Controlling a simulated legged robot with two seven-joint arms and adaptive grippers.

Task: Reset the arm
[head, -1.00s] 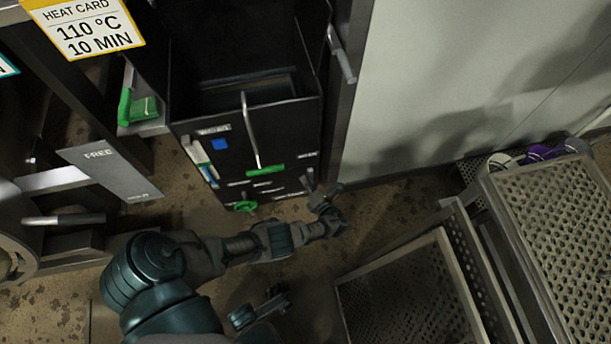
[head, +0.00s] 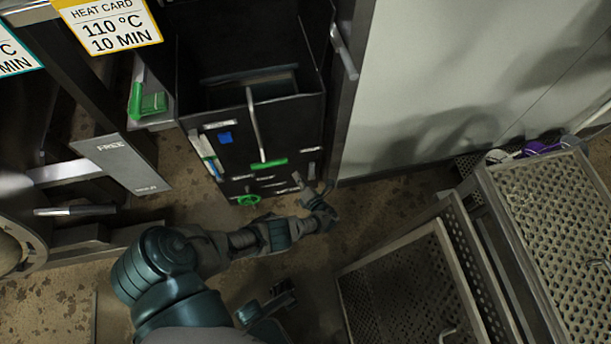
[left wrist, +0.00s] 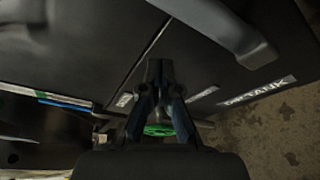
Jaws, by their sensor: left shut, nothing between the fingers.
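My left arm comes in from the lower left of the head view. Its gripper (head: 322,198) is beside the lower right part of the black cabinet front (head: 263,150), above the brown floor. In the left wrist view the left gripper (left wrist: 158,72) has its fingertips together with nothing between them. A dark panel with a handle (left wrist: 232,38) and a green round knob (left wrist: 158,129) show behind it. I cannot tell from the pictures whether the fingers touch the panel. Another dark part of mine (head: 272,302) shows low in the head view, mostly in shadow; its jaws are unclear.
Perforated metal trays (head: 553,225) and a mesh-bottomed basket (head: 400,290) stand at the lower right. A grey "FREE" plate (head: 122,165) is at the left, below a yellow-edged heat card (head: 108,22). A pale wall panel (head: 430,80) is at the upper right. Some floor (head: 190,207) is bare.

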